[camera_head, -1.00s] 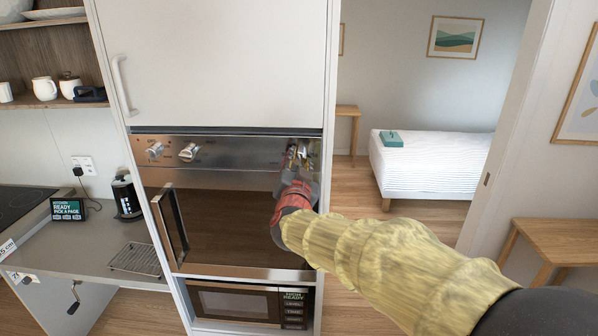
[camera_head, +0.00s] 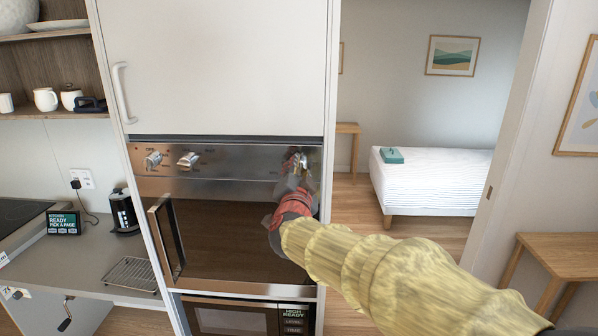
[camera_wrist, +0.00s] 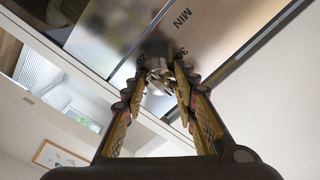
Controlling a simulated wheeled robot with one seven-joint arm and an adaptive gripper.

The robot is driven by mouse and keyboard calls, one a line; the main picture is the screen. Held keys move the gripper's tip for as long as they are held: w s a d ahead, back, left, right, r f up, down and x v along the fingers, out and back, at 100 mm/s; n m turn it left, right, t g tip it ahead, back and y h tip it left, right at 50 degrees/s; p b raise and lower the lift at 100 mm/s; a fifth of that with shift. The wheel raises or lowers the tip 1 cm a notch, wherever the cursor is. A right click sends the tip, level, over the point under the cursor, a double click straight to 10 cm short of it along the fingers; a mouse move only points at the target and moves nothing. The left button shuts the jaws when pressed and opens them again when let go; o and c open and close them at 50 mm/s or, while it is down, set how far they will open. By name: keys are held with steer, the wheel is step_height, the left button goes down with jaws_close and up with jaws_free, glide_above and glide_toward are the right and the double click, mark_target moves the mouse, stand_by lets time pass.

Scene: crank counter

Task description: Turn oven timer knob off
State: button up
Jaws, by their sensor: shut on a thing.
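The built-in oven has a metal control panel (camera_head: 235,165) with two knobs at its left, the left knob (camera_head: 152,160) and the middle knob (camera_head: 188,160). A third knob, the timer knob (camera_head: 302,158), is at the panel's right end, partly hidden by my gripper (camera_head: 297,170). In the wrist view my gripper (camera_wrist: 164,80) has its fingers closed around the metal timer knob (camera_wrist: 157,82), beside panel markings that read "MIN". The knob's exact pointer angle cannot be made out.
The oven door (camera_head: 235,235) with its upright handle (camera_head: 165,240) is below the panel. A microwave (camera_head: 235,318) sits under the oven. A white cabinet door (camera_head: 215,70) is above. A counter (camera_head: 85,255) is at the left, and an open doorway with a bed (camera_head: 430,180) is at the right.

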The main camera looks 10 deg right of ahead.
steer(key=o, duration=1.2)
steer(key=shift+c, duration=0.2)
steer(key=v, duration=1.2)
